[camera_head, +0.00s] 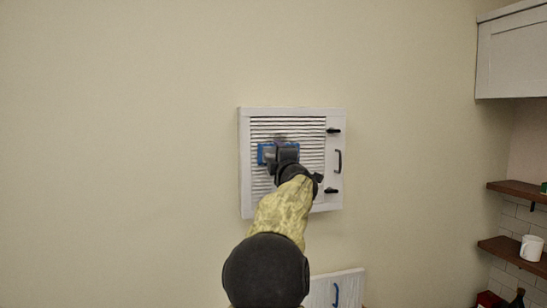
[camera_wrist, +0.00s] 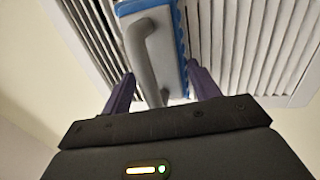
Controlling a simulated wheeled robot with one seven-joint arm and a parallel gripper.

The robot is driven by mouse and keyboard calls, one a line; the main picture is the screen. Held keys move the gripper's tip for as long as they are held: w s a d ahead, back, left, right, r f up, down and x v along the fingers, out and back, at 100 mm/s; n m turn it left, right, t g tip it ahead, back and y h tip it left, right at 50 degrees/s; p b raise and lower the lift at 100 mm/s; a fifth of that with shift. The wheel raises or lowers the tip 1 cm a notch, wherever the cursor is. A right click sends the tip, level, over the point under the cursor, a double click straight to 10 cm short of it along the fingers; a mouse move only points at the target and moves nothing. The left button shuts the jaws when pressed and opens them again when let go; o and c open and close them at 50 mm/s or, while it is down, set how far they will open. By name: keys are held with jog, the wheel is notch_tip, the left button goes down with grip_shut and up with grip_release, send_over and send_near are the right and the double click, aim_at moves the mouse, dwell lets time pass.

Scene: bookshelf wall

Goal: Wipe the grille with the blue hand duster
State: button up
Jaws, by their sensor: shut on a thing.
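The grille (camera_head: 310,125) is a white slatted vent panel on the wall, with black latches and a dark handle on its right side. Its slats (camera_wrist: 217,42) fill the top of the wrist view. A greyish dark smudge shows on the slats just above the duster in the head view. The blue hand duster (camera_head: 262,154) has a blue pad and a grey back and handle (camera_wrist: 150,62). It lies against or very close to the slats, left of the grille's middle. My gripper (camera_wrist: 163,88) is shut on the duster's grey handle. My arm hides the grille's lower middle.
A white panel with a blue handle (camera_head: 336,294) is below the grille, partly hidden by my arm. At the right are wooden shelves (camera_head: 513,249), a white mug (camera_head: 531,248) and a white cabinet (camera_head: 512,58). The wall left of the grille is bare.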

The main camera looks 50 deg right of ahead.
aim_at(300, 144)
jog(key=shift+s+d+p, duration=0.2)
jog(key=shift+s+d, duration=0.35)
jog(key=shift+d, duration=0.2)
jog(key=shift+s+d+p, duration=0.2)
jog(key=shift+s+d, duration=0.35)
jog(key=shift+d, duration=0.2)
jog(key=shift+s, duration=0.1)
jog(key=s+d, duration=0.2)
jog(key=d, duration=0.1)
jog(key=shift+s, duration=0.1)
jog(key=shift+r, duration=0.15)
jog(key=shift+r, duration=1.45)
